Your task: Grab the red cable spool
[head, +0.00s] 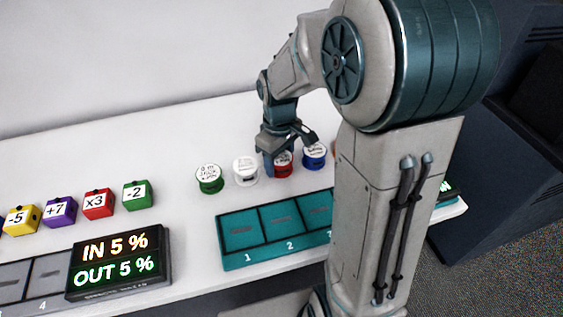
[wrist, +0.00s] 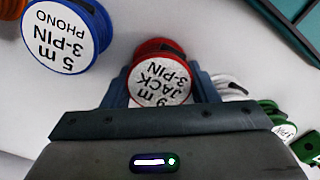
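The red cable spool (head: 283,171) stands on the white bench, in the row between the white spool and the blue spool. In the wrist view the red spool (wrist: 160,85) shows its white label, with JACK and 3-PIN upside down. My gripper (head: 283,160) is down at the red spool. In the wrist view my gripper (wrist: 160,90) has one finger on each side of the spool, close to its rim. I cannot tell whether the fingers press on it. The spool's lower part is hidden by the gripper body.
A white spool (head: 245,171) and a green spool (head: 209,178) stand left of it, a blue spool (head: 315,155) right. A teal numbered tray (head: 229,264) lies in front. Coloured cubes (head: 98,204) and a display box (head: 120,262) are at the left.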

